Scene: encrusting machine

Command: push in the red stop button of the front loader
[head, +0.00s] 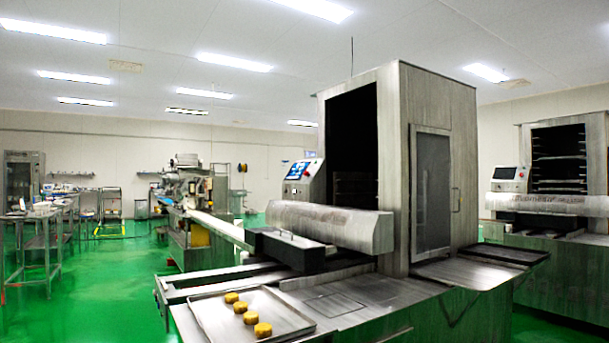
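A large steel loader (440,100) stands in the middle, with a dark open rack bay. Its tilted control panel (305,188) is on the left side of the bay and has a lit blue screen (297,170). Small buttons sit under the screen; a tiny reddish spot, likely the red stop button (294,188), is among them, too small to tell whether it is pushed in. Neither of my grippers is in view, and nothing of mine touches the panel.
A tray (208,318) with several yellow round pieces lies on the loader's front table. A second, similar loader (560,165) stands at the right. A conveyor (215,226) runs in from the left. Green floor (110,290) is open at the left.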

